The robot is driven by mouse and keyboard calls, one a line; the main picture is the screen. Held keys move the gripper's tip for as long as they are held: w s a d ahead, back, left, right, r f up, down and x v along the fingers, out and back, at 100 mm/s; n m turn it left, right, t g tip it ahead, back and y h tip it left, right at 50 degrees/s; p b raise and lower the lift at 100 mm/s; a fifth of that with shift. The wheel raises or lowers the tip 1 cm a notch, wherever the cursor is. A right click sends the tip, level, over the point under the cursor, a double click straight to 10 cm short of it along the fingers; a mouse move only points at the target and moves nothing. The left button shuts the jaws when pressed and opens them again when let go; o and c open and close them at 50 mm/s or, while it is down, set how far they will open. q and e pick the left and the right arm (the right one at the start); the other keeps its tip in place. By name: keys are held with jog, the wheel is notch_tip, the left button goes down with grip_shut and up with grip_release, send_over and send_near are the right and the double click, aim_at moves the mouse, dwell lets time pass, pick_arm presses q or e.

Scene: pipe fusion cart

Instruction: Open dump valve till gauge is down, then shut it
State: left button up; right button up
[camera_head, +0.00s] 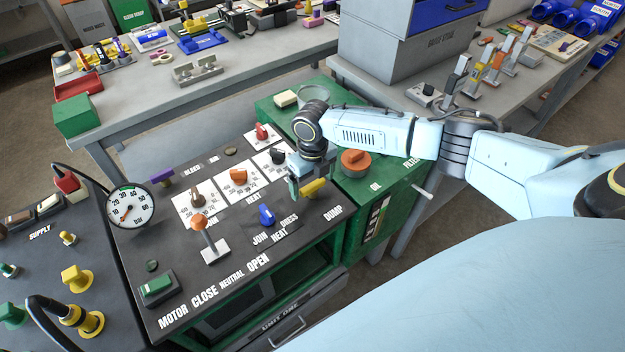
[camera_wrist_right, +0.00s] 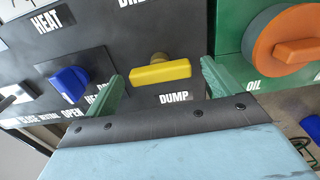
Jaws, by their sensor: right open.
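The dump valve has a yellow bar handle (camera_head: 316,187) above the word DUMP at the right end of the black panel. In the wrist view the handle (camera_wrist_right: 160,72) lies nearly crosswise, between the two green fingertips. My right gripper (camera_head: 298,187) is open over the valve, with a gap on each side of the handle; it also shows in the wrist view (camera_wrist_right: 166,80). The round white gauge (camera_head: 130,206) stands at the panel's left edge. Its orange needle seems to point lower left, but the reading is too small to tell. My left gripper is out of view.
A blue JOIN/HEAT knob (camera_head: 267,214) sits left of the valve, and an orange OIL cap (camera_head: 355,162) on the green cabinet sits right. An orange-topped lever (camera_head: 200,224) stands further left on the panel. The black panel knob (camera_head: 276,157) is close behind my gripper.

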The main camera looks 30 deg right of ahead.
aim_at(313, 184)
notch_tip(313, 184, up, 13)
jog(key=p, duration=0.1)
jog(key=shift+r, duration=0.2)
dwell(0.5)
